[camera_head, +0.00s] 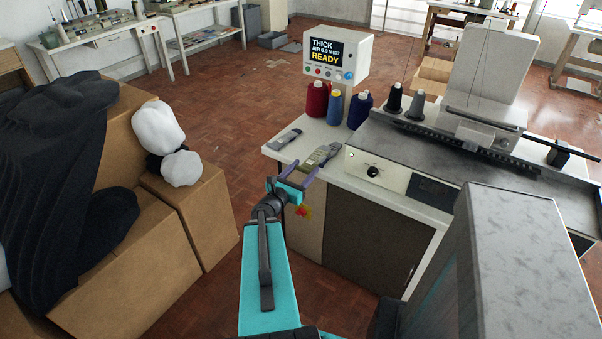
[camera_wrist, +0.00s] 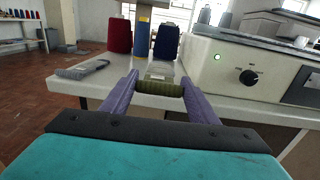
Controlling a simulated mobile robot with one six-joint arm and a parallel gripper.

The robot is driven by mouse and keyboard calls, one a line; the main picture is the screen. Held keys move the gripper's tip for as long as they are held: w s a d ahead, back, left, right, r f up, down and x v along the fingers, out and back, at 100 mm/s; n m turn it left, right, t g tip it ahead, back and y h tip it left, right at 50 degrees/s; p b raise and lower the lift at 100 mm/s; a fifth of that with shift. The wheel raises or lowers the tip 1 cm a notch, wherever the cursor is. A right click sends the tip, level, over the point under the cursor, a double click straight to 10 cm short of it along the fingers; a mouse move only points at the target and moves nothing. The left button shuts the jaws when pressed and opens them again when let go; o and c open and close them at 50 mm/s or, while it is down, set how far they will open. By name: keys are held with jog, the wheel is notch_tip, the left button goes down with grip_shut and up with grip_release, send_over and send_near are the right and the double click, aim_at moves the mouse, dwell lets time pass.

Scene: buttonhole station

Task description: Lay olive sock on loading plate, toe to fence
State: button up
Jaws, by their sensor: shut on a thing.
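The olive sock (camera_head: 320,156) is at the front edge of the white worktop, with a paler grey end pointing away from me. In the wrist view the olive sock (camera_wrist: 160,88) spans the gap between the purple fingers. My gripper (camera_head: 300,175) is shut on its near end; the fingers (camera_wrist: 160,92) flank it on both sides. I cannot tell whether the far end touches the worktop. I cannot clearly make out the loading plate or its fence.
A grey flat item (camera_head: 285,139) lies on the worktop (camera_head: 310,132) left of the sock. Red (camera_head: 317,99), yellow-blue (camera_head: 335,109) and dark blue (camera_head: 360,110) cones stand behind. A display (camera_head: 327,52) reads "READY". The machine's control panel (camera_head: 374,172) rises close on the right.

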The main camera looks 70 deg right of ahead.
jog(key=shift+w, duration=0.1)
jog(key=w+a+r+n+t, duration=0.3)
jog(key=w+a+t, duration=0.1)
jog(key=w+a, duration=1.1)
jog(key=w+a+r+n+t, duration=0.2)
jog(key=w+a+r+t, duration=0.15)
jog(key=w+a, duration=1.15)
jog(key=w+a+r+n+t+y, duration=0.1)
jog(key=w+a, duration=0.3)
jog(key=a, duration=0.8)
jog(key=w+a+r+n+t+y, duration=0.1)
jog(key=w+a+t, duration=0.3)
jog(key=a, duration=0.9)
jog(key=w+a+r+n+t+y, duration=0.1)
jog(key=w+a, duration=0.5)
jog(key=a, duration=0.6)
jog(key=shift+a+r+n+t, duration=0.15)
jog(key=shift+r+n+t, duration=0.25)
jog(key=shift+n+t, duration=0.45)
